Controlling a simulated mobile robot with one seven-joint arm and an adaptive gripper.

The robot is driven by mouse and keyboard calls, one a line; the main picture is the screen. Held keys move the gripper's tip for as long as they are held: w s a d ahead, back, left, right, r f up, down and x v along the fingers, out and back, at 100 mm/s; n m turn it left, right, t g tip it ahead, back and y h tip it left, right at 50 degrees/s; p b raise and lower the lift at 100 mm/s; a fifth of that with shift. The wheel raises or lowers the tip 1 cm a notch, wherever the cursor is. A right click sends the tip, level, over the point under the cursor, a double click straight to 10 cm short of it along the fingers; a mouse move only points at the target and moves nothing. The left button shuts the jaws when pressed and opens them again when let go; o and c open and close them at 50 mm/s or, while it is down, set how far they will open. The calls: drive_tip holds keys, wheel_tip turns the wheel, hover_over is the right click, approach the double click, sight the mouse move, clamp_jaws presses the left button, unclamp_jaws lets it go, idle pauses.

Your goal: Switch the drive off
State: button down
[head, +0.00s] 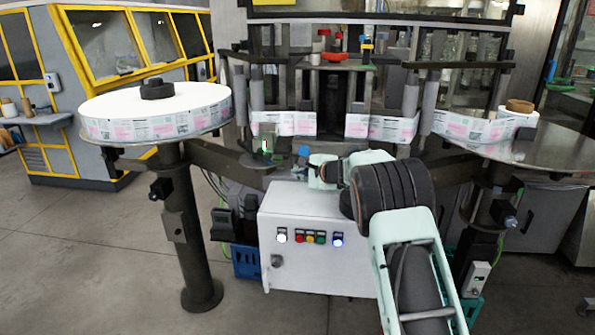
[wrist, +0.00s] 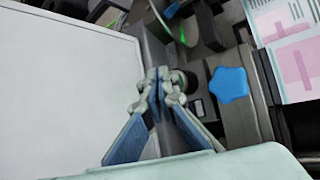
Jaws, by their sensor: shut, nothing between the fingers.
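My gripper (wrist: 160,76) is shut and empty in the wrist view. Its fingertips are over the edge of the white control cabinet. Close beyond them is a dark round part (wrist: 184,80) with a green glow. I cannot tell whether they touch it. The cabinet (head: 318,268) stands below the labeller in the head view. Its front has a row of lit buttons (head: 310,237) in several colours and a dark knob (head: 277,261) below. No label shows which control is the drive's switch. In the head view my wrist hides part of the area behind the cabinet top.
A blue star knob (wrist: 229,84) is just right of the fingers. A large label reel (head: 155,118) is at left and a smaller roll (head: 518,117) at right, with the label web (head: 380,128) between. Posts and rods crowd the machine behind. Floor at front left is clear.

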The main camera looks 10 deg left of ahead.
drive_tip(key=shift+w, duration=0.3)
drive_tip(key=shift+s, duration=0.1)
idle(0.5)
drive_tip(key=shift+s+f+b, duration=0.1)
drive_tip(key=shift+s+b, duration=0.05)
drive_tip(key=shift+b, duration=0.2)
drive_tip(key=shift+s+b, duration=0.65)
drive_tip(key=shift+b, duration=0.15)
drive_tip(key=shift+s+b, duration=0.3)
drive_tip(key=shift+b, duration=0.25)
drive_tip(key=s+b, duration=0.2)
drive_tip(key=shift+s+b, duration=0.15)
drive_tip(key=shift+b, duration=0.2)
drive_tip(key=shift+s+a+b, duration=0.1)
drive_tip(key=shift+s+b, duration=0.7)
drive_tip(key=shift+s, duration=0.25)
